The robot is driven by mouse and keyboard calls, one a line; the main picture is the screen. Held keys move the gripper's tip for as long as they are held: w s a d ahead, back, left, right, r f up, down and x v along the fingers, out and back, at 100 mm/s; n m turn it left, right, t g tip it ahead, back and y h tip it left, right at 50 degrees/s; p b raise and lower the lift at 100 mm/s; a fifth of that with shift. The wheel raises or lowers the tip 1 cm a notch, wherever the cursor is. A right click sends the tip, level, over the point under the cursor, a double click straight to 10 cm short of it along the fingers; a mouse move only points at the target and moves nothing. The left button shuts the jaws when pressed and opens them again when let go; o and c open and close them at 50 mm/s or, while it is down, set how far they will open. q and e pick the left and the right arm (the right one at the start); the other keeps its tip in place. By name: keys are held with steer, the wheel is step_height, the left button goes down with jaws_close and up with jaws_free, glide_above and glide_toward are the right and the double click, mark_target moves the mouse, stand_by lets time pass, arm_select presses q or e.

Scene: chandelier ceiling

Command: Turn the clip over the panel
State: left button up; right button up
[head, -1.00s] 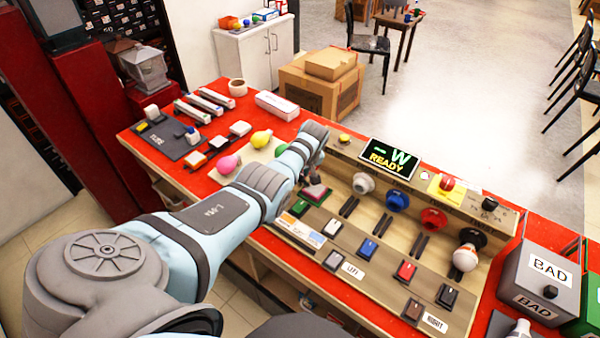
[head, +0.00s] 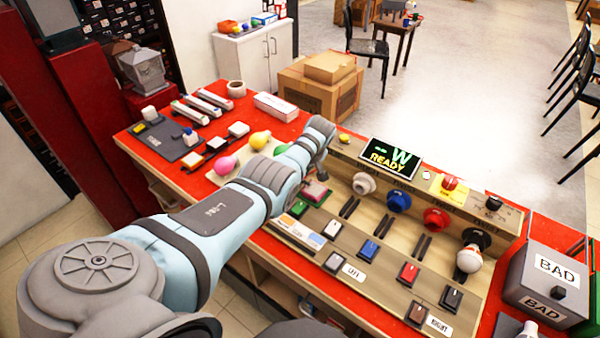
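The wooden test panel (head: 385,262) stands on the red bench, with a row of round sockets, dark slots and several rocker switches. A white bulb (head: 468,259) sits in the rightmost socket. A small display (head: 390,158) reads "W READY". I cannot make out a clip for certain. My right gripper is not in view.
Pink, yellow and green bulbs (head: 260,139) lie on a pale holder behind my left arm. A grey "BAD" bin (head: 541,287) stands right of the panel. A tape roll (head: 237,88) and white box (head: 276,106) are at the bench's back.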

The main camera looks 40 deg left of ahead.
arm_select(q)
steer(key=shift+o, duration=0.5)
steer(key=v, duration=1.2)
steer(key=shift+d, duration=0.1)
